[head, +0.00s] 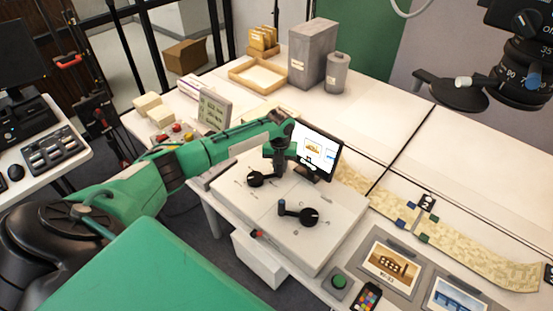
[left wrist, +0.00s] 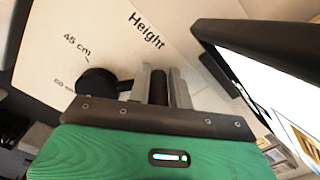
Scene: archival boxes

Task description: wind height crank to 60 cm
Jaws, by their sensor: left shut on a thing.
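The height crank (head: 255,180) is a black knob with an arm on the pale control panel (head: 240,203), at the panel's left. In the left wrist view its round black hub (left wrist: 97,82) sits beside printed marks "45 cm", "60 cm" and the word "Height" (left wrist: 147,31). My left gripper (head: 277,168) comes down over the crank from above. Its fingers (left wrist: 161,86) are shut around the dark upright crank handle (left wrist: 159,90). Which mark the crank points at cannot be told. My right gripper is not in view.
A second black crank (head: 298,214) stands on the same panel at the right. A small lit screen (head: 317,148) stands close behind my left gripper. A camera (head: 525,70) hangs at the upper right. The white table (head: 380,100) behind is mostly clear.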

